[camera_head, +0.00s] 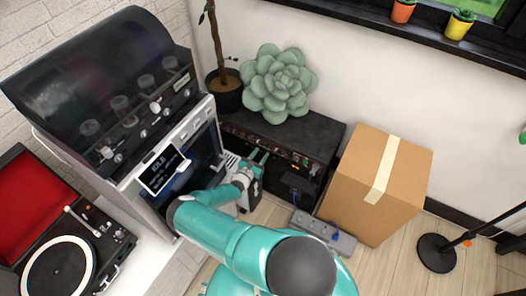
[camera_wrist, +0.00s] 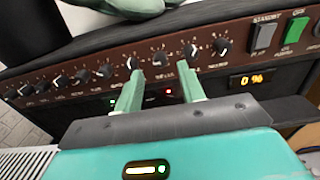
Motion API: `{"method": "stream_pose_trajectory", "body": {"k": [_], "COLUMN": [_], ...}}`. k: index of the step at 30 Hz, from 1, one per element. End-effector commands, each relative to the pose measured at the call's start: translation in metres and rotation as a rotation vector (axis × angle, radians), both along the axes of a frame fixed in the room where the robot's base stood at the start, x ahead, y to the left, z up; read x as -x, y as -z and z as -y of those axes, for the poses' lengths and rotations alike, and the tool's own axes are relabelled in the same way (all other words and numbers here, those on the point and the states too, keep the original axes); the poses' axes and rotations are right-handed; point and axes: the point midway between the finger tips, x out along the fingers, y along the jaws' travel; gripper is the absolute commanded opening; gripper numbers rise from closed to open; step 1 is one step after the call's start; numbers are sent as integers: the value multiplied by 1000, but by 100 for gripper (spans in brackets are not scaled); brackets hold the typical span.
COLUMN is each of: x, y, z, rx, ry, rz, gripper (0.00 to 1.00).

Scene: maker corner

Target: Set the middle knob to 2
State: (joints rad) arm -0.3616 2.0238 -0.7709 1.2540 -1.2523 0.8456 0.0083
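A black amplifier (camera_head: 324,133) stands against the wall in the head view. Its brown front panel shows in the wrist view with a row of several black knobs with pale pointers. One knob (camera_wrist: 158,58) sits just beyond the gap between my fingertips, and another knob (camera_wrist: 190,50) is by the right finger. The labels are too small to tell which is the middle knob or read its setting. My gripper (camera_wrist: 160,84) faces the panel with its two green fingers apart and nothing held. In the head view, my gripper (camera_head: 258,158) is at the amplifier's front left.
A machine with a dark hood (camera_head: 105,65) stands left of my arm. A cardboard box (camera_head: 375,185) and power strip (camera_head: 318,232) are on the right. A plush succulent (camera_head: 278,84) sits on the amplifier.

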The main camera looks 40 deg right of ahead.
Motion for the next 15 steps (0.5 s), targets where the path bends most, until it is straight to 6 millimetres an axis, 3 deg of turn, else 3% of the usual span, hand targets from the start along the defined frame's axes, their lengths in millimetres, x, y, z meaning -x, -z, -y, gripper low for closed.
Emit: {"method": "stream_pose_trajectory", "body": {"k": [9,15], "x": [23,33], "y": [0,0], "z": [-68,-93], "rx": [0,0], "ry": [-2,0], "rz": [-1,0], "gripper": [39,39]}}
